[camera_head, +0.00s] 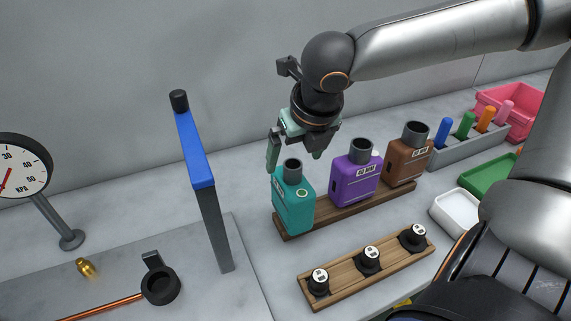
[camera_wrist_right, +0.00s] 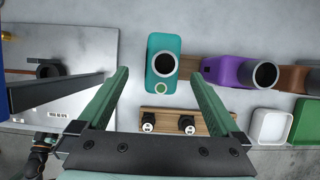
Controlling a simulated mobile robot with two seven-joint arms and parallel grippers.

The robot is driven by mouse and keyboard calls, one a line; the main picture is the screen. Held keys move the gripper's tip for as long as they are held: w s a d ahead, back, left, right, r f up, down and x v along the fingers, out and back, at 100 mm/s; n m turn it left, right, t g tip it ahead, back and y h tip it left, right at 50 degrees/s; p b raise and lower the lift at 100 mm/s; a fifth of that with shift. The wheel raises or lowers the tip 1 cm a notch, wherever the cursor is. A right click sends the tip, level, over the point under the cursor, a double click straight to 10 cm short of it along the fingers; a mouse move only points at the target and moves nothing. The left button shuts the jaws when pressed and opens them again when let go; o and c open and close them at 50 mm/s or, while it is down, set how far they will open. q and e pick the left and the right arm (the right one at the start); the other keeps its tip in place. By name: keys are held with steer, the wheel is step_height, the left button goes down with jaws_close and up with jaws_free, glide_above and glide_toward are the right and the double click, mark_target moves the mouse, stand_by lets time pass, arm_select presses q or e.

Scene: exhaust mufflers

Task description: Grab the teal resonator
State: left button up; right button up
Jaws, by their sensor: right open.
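The teal resonator (camera_head: 294,203) stands upright at the left end of a wooden rack, with a dark round neck on top. It also shows in the right wrist view (camera_wrist_right: 164,80), ahead of my fingers and between their lines. My right gripper (camera_head: 295,155) is open and empty, above and just behind the teal resonator. One finger hangs at the left of its neck in the head view. In the right wrist view my gripper's green fingers (camera_wrist_right: 160,80) are spread wide. I cannot tell whether they touch the resonator. My left gripper is not in view.
A purple resonator (camera_head: 354,180) and a brown one (camera_head: 405,161) share the wooden rack (camera_head: 345,212). A wooden strip (camera_head: 340,281) with black-capped fittings lies in front. A blue-topped post (camera_head: 207,195) stands to the left. A white tray (camera_head: 455,213) lies right.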

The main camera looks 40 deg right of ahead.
mark_target(290, 179)
steer(key=b+x, duration=0.1)
steer(key=x, duration=0.5)
steer(key=b+x, duration=0.1)
steer(key=x, duration=0.1)
steer(key=b+x, duration=0.1)
steer(key=shift+s+d+f, duration=0.15)
steer(key=shift+d+f, duration=0.1)
steer(key=shift+d, duration=0.05)
steer(key=shift+f, duration=0.3)
jaws_close()
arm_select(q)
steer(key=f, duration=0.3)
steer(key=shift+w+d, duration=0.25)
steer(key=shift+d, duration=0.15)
arm_select(e)
steer(key=shift+w+r, duration=0.1)
steer(key=shift+w, duration=0.15)
